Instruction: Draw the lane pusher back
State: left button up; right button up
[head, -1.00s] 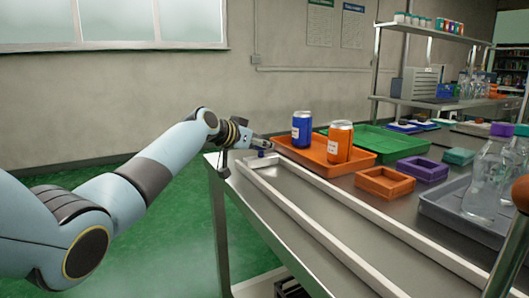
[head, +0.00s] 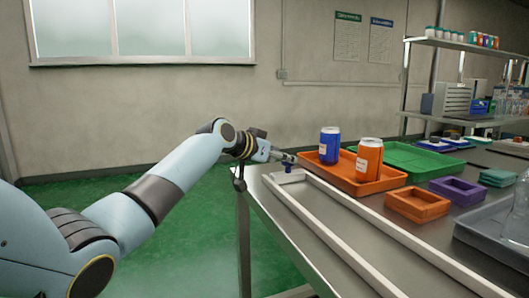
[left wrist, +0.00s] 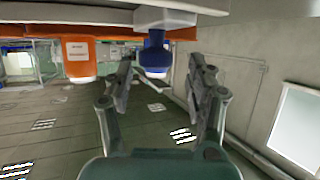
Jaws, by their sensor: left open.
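The lane (head: 335,235) is a long channel with white rails along the near-left edge of the metal bench. The pusher's blue knob (head: 288,167) stands at the lane's far end. In the left wrist view the blue knob (left wrist: 154,52) joins a white block (left wrist: 165,17) and appears between and beyond the fingertips. My left gripper (head: 289,158) is at the far end of the lane, close to the knob. In the left wrist view its fingers (left wrist: 160,72) are spread apart, with a gap on each side of the knob. My right gripper is not in view.
An orange tray (head: 345,178) with a blue can (head: 329,146) and an orange can (head: 369,160) stands right beside the lane's far end. A green tray (head: 410,160), an orange box (head: 417,204) and a purple box (head: 458,190) lie farther right.

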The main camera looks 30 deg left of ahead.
pick_arm(q)
jog(key=v, duration=0.8)
jog(key=shift+s+r, duration=0.25)
jog(key=shift+s, duration=0.05)
jog(key=shift+a, duration=0.1)
